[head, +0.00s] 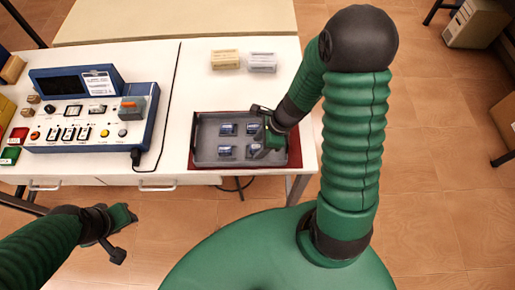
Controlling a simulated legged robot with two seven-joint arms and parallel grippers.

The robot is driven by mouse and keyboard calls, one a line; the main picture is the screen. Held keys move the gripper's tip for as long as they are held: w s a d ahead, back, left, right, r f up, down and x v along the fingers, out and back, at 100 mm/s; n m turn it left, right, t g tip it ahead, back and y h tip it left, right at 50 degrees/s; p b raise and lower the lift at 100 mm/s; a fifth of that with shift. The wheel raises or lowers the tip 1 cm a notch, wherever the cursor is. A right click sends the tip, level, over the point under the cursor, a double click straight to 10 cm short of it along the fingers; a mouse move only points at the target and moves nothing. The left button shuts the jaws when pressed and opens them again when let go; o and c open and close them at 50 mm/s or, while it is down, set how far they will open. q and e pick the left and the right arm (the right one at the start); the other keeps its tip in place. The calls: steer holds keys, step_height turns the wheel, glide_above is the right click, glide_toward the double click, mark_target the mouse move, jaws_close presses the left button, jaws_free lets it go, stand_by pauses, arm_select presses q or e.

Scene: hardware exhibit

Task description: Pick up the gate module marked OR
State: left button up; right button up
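Several small dark blue modules lie in a grey tray (200,160) on the white table: a back left module (228,129), a back right module (253,128), a front left module (225,151) and a front right module (253,151). Their markings are too small to read, so I cannot tell which is OR. My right gripper (265,145) is low over the tray's right side, close beside the two right modules. Its fingertips are too small to show whether it is open. My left gripper (128,216) is in front of the table, away from the tray; its opening is unclear.
A blue-and-white control panel (90,120) with buttons and a screen stands left of the tray, its cable running onto the table. A cream block (226,60) and a pale grey block (262,62) lie behind the tray. The tabletop between panel and tray is mostly clear.

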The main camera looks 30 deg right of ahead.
steer(key=shift+s+a+f, duration=0.15)
steer(key=shift+s+a, duration=0.05)
jaws_close()
steer(key=shift+w, duration=0.1)
